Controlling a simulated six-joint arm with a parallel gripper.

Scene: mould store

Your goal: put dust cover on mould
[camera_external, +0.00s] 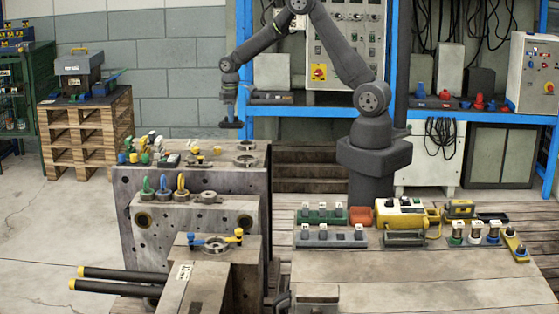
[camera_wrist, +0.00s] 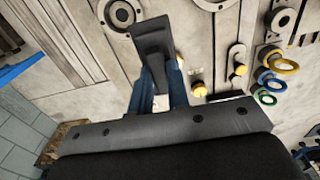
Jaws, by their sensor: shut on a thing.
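My gripper (camera_external: 230,108) is shut on a dark piece, which I take to be the dust cover (camera_external: 231,125), and hangs above the back of the mould. In the wrist view the blue fingers of my gripper (camera_wrist: 160,88) pinch the dark grey dust cover (camera_wrist: 152,38), whose wide end points away. The mould (camera_external: 190,190) is a set of grey steel blocks with bored holes, at centre left. Round rings (camera_external: 246,147) sit on its top, just below and right of the held cover. In the wrist view a ring (camera_wrist: 121,13) shows left of the cover.
Coloured eyebolts (camera_external: 163,185) and loose fittings (camera_external: 150,150) stand on the blocks. The workbench (camera_external: 420,270) carries a yellow case (camera_external: 400,213) and several small holders. A wooden pallet stack (camera_external: 85,130) stands at the left. Blue shelving rises behind.

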